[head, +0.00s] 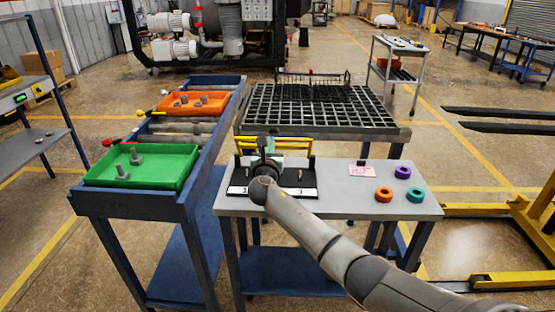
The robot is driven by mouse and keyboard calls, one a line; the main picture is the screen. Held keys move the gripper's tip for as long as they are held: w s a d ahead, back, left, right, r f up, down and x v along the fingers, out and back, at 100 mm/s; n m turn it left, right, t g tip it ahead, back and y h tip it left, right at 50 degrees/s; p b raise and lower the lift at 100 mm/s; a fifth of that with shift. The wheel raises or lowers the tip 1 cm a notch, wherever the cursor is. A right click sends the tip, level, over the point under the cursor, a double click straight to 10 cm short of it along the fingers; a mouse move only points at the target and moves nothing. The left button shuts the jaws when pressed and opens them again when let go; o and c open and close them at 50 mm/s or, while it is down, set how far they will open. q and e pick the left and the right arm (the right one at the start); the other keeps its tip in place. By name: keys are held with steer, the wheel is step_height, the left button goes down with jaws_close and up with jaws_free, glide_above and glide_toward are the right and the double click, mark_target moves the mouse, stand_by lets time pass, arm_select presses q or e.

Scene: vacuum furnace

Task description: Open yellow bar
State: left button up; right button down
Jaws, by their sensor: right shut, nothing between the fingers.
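The yellow bar (247,141) runs left to right along the back of a black fixture (303,180) on the grey table. My right arm comes in from the lower right. My right gripper (266,148) is at the fixture, in front of the middle of the bar. It is shut with nothing between its fingers. My wrist hides the fingertips and part of the bar, so I cannot tell whether they touch. My left gripper is not in view.
On the grey table (330,206) are a pink note (362,171) and purple (403,172), orange (383,194) and teal (415,194) rings. A black grid rack (320,107) stands behind. A green tray (142,166) and an orange tray (193,103) sit on the left conveyor.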

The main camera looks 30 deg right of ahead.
mark_target(270, 133)
steer(key=shift+w+d+r, duration=0.3)
steer(key=shift+w+r, duration=0.1)
steer(key=shift+w, duration=0.2)
steer(key=shift+w+d+r, duration=0.3)
steer(key=shift+w+r, duration=0.1)
steer(key=shift+w, duration=0.15)
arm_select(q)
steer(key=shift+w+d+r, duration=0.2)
arm_select(e)
steer(key=shift+w+d+r, duration=0.2)
steer(key=shift+w+d, duration=0.05)
steer(key=shift+w, duration=0.2)
steer(key=shift+w+d+r, duration=0.2)
steer(key=shift+w+d, duration=0.05)
steer(key=shift+w, duration=0.15)
